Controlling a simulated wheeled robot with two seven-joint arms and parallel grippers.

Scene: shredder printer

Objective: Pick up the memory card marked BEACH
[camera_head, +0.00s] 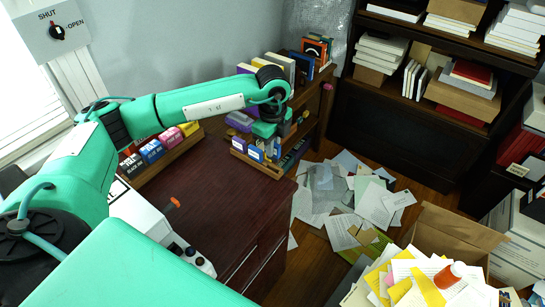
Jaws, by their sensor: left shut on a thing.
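My left arm reaches across the desk from the left. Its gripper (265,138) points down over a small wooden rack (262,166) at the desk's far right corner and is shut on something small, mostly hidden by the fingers. Small blue-and-white memory cards (255,154) stand in the rack just below and beside the fingers. Their labels are too small to read, so I cannot tell which one is marked BEACH. My right gripper is not in view.
A wooden tray of ink boxes (153,151) stands left of the rack. Purple boxes (239,121) and books crowd behind the gripper. Papers (345,200) litter the floor, and an overfull cardboard box (455,236) stands at lower right. The desk's front top (215,190) is mostly clear.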

